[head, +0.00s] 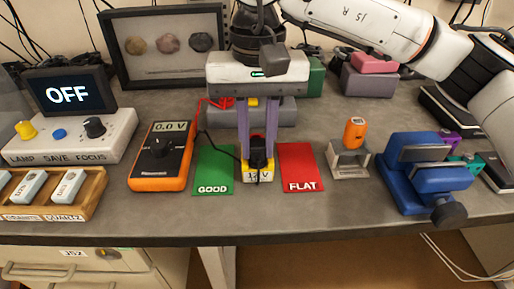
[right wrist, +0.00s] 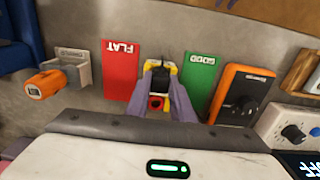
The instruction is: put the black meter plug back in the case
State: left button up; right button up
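My right gripper (head: 258,158) points down at the middle of the table with its purple fingers on both sides of the black meter plug (head: 259,160). The fingers appear closed on the plug, which also shows between them in the right wrist view (right wrist: 161,72). The plug is at a small yellow-and-white battery block (head: 251,177) marked V; whether it touches the block is hard to tell. A red plug (right wrist: 155,103) sits beside the black one. A thin black lead runs left from there. The orange meter (head: 162,181) reads 0.0 V. A grey box (head: 222,117), possibly the case, lies behind the fingers, partly hidden. My left gripper is out of view.
The green GOOD mat (head: 213,165) and red FLAT mat (head: 302,165) flank the block. An orange item on a grey stand (head: 349,160) and a blue vise (head: 420,180) stand right. A control box (head: 70,140) and wooden tray (head: 92,200) stand left.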

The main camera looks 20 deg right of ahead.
aim_at(258, 143)
grip_shut()
jog(key=shift+o, duration=0.4)
grip_release()
grip_shut()
jog(key=shift+r, duration=0.1)
jog(key=shift+r+p, duration=0.4)
jog(key=shift+r, duration=0.1)
jog(key=shift+r+p, duration=0.45)
jog(key=shift+r, duration=0.2)
jog(key=shift+r+p, duration=1.15)
jog(key=shift+r, duration=0.5)
